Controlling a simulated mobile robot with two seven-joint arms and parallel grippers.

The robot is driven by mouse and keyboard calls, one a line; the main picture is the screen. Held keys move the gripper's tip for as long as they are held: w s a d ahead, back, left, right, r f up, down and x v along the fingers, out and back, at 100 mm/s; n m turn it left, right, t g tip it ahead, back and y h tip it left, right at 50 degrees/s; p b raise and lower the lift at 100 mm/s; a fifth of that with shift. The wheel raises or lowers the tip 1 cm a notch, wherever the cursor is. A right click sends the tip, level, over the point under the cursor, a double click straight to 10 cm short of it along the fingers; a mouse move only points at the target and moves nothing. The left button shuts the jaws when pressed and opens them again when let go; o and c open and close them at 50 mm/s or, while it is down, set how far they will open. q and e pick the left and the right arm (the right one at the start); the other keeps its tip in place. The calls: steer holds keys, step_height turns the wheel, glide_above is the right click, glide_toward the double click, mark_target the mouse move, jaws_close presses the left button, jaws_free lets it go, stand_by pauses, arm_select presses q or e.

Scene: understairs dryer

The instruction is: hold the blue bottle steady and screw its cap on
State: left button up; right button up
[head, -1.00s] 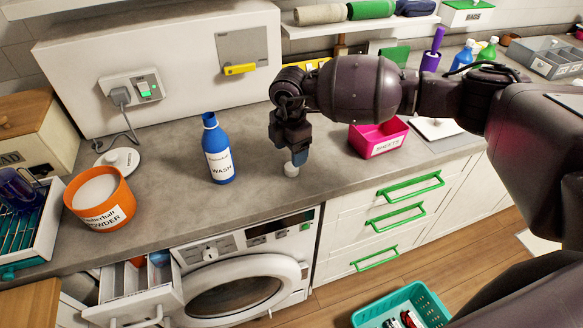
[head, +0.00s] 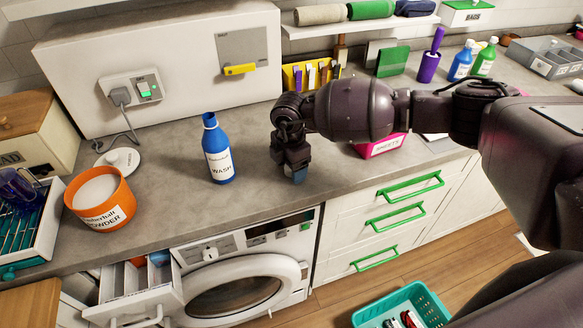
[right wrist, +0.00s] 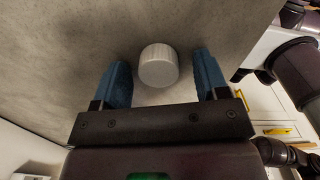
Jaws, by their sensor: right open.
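The blue bottle (head: 219,158) stands upright and uncapped on the grey counter, its label reading WASH. My right gripper (head: 297,174) is to the right of the bottle, pointing down low over the counter near its front edge. In the right wrist view, the white ribbed cap (right wrist: 158,66) sits between the two blue fingertips of my right gripper (right wrist: 163,80). The fingers are open, with gaps on both sides of the cap. In the head view the gripper hides the cap. My left gripper is not in view.
An orange tub (head: 101,203) and a white lid-like disc (head: 121,160) are left of the bottle. A pink box (head: 382,147) is partly hidden behind my right arm. The washing machine (head: 240,280) is below, its drawer (head: 140,296) pulled out. The counter around the bottle is clear.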

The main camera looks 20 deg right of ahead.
steer(key=shift+c, duration=0.3)
steer(key=c, duration=0.9)
step_height(320, 180, up, 20)
steer(key=shift+r, duration=0.1)
